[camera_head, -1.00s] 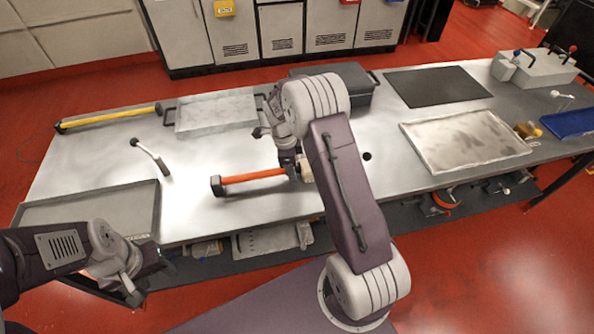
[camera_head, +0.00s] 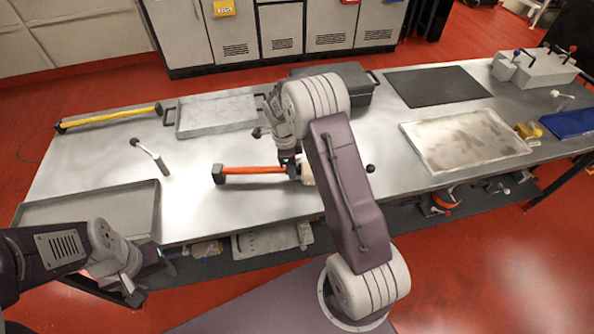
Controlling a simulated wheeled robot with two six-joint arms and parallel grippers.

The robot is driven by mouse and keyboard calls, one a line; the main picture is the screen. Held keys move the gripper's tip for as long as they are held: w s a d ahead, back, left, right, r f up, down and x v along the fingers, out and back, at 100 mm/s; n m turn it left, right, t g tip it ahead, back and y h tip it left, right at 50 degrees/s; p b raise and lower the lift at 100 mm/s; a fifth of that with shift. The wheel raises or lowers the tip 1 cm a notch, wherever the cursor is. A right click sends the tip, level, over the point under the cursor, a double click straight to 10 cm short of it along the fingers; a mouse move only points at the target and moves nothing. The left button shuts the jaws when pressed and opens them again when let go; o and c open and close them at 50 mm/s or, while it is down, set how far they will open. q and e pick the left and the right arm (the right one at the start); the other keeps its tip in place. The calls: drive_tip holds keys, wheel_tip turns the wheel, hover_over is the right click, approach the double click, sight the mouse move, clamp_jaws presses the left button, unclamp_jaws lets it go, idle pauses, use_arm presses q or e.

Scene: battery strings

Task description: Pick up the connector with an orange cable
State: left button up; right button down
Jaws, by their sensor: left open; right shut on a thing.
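The connector with an orange cable (camera_head: 255,170) is a straight orange bar with a black block on its left end. It shows at the middle of the table, nearly level in the picture. My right gripper (camera_head: 294,170) is shut on it towards its right part. My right arm hides what lies further right, and a small dark knob (camera_head: 370,168) shows just beyond the arm. I cannot tell whether the connector touches the table. A similar connector with a yellow cable (camera_head: 110,118) lies at the back left. My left gripper (camera_head: 150,268) is open and empty at the table's front left edge.
Grey trays stand at the front left (camera_head: 95,205) and back (camera_head: 215,113). A dark box (camera_head: 362,88) is behind my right arm. A black mat (camera_head: 437,86) and a pale tray (camera_head: 465,141) lie to the right.

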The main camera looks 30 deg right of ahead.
idle(0.8)
drive_tip(key=shift+w+r, duration=0.1)
drive_tip(key=shift+r, duration=0.35)
wheel_tip(320, 180, up, 3)
drive_tip(key=shift+d+r, duration=0.1)
drive_tip(key=shift+r, duration=0.1)
drive_tip(key=s+d+r, duration=0.5)
drive_tip(key=s+r, duration=0.1)
drive_tip(key=s, duration=0.4)
drive_tip(key=shift+s+d+r+b, duration=0.2)
drive_tip(key=shift+s+r+b, duration=0.1)
drive_tip(key=shift+r+b, duration=0.1)
